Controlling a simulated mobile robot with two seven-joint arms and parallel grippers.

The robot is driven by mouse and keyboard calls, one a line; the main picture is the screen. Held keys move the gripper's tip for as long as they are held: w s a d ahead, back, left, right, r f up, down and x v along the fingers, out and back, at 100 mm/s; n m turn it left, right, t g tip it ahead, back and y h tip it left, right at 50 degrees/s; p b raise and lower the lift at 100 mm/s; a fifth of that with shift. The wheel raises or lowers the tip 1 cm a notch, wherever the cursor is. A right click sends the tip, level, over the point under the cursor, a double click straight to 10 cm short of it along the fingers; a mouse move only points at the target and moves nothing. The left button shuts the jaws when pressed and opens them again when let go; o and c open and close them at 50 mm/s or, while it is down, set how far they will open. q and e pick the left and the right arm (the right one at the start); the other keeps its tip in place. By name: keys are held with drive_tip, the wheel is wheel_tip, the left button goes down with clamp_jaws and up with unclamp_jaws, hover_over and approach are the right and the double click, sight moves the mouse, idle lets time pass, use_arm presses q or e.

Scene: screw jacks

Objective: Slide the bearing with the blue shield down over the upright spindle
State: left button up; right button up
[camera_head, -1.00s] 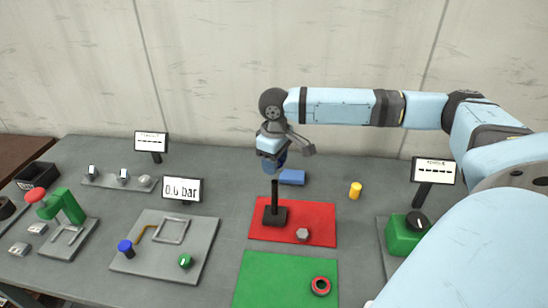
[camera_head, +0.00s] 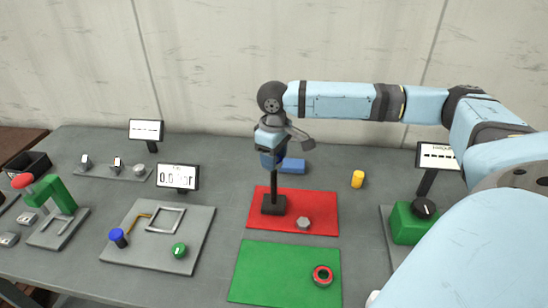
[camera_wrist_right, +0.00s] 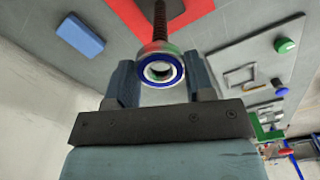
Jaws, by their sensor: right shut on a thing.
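My right gripper (camera_head: 270,162) points down above the black upright spindle (camera_head: 273,178), which stands on a dark square base (camera_head: 273,205) on the red mat (camera_head: 320,210). In the right wrist view the gripper is shut on the bearing with the blue shield (camera_wrist_right: 146,72), a metal ring with its blue face toward the camera. The threaded spindle (camera_wrist_right: 160,20) shows just past the bearing, roughly in line with it. I cannot tell whether the spindle's tip is inside the bore. My left gripper is not in view.
A red-shielded ring (camera_head: 322,270) lies on the green mat (camera_head: 270,270). A hex nut (camera_head: 303,224) is on the red mat, right of the base. A blue block (camera_head: 293,165) lies behind, and a yellow cylinder (camera_head: 357,179) to the right.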

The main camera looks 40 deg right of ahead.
drive_tip(key=shift+f+p, duration=0.35)
drive_tip(key=shift+f, duration=3.1)
drive_tip(key=o, duration=1)
wheel_tip(320, 180, up, 14)
drive_tip(key=shift+f, duration=0.1)
